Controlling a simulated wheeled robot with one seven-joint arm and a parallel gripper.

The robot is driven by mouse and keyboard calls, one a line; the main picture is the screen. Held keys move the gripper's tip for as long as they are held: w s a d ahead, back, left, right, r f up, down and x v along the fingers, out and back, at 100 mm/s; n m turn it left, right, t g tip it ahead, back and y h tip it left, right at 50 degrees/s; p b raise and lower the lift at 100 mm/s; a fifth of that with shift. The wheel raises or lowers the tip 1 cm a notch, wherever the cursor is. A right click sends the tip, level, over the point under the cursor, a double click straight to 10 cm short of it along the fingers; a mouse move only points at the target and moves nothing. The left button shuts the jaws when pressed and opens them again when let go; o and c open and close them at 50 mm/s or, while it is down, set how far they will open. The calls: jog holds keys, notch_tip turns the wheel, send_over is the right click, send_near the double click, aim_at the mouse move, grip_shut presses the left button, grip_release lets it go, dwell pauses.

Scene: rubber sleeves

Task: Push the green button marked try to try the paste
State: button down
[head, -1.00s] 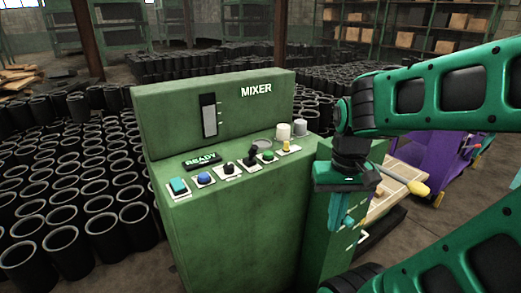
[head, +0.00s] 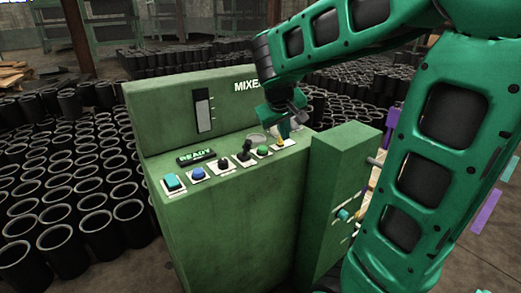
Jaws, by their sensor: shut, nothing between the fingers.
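A round green button (head: 263,151) sits on a small pale plate on the sloped panel of the green mixer console (head: 225,215), right of a black lever. Its label is too small to read. My gripper (head: 284,131) is over the right end of the panel, pointing down, up and to the right of the green button and apart from it. Its fingers are shut and empty, just above a yellow control (head: 282,143); I cannot tell whether they touch it.
Left of the green button stand a black lever (head: 245,153), a black knob (head: 223,163), a blue button (head: 198,173) and a teal square button (head: 173,182). A display (head: 195,157) reads READY. A lower green box (head: 335,175) stands at right. Black sleeves (head: 60,190) crowd the floor.

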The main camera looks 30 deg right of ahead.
notch_tip(320, 180, up, 4)
jog(key=n+t+h, duration=0.2)
send_over(262, 150)
jog(key=shift+w+f, duration=0.2)
jog(key=shift+w, duration=0.05)
jog(key=shift+f, duration=4.4)
jog(key=shift+s+f, duration=0.1)
jog(key=shift+f, duration=0.7)
jog(key=shift+r, duration=0.85)
jog(key=shift+r, duration=0.1)
jog(key=shift+r, duration=2.4)
